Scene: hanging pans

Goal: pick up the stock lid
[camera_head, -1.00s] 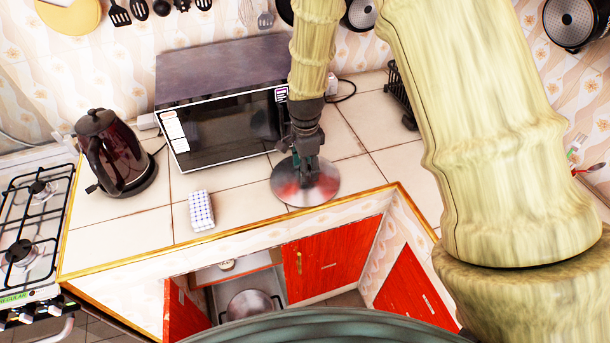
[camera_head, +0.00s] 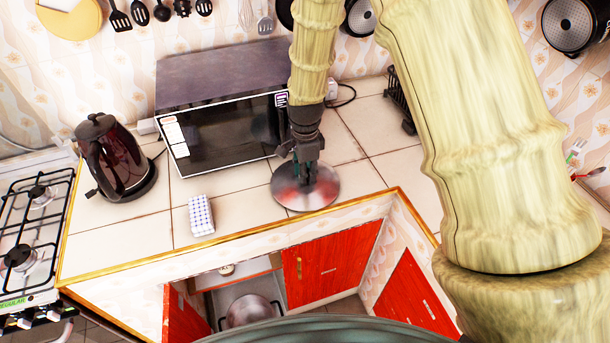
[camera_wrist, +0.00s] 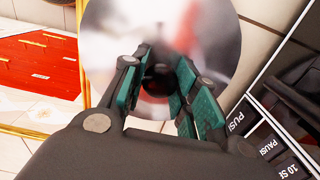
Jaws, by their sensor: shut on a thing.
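The stock lid (camera_head: 322,193) is a round, shiny metal disc over the tiled counter, in front of the microwave's right end. In the wrist view the lid (camera_wrist: 215,38) fills the upper middle, with a dark knob (camera_wrist: 158,80) at its centre. My gripper (camera_head: 306,176) points down at the lid's middle. In the wrist view my gripper (camera_wrist: 163,82) has its green-padded fingers on both sides of the knob, shut on it. The fingers partly hide the knob. I cannot tell whether the lid touches the counter.
A microwave (camera_head: 225,130) stands right behind the lid. A dark kettle (camera_head: 115,160) and a small patterned box (camera_head: 201,215) are to the left, by the gas stove (camera_head: 30,235). The counter's front edge is close. A pot (camera_head: 250,310) sits in the open cupboard below.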

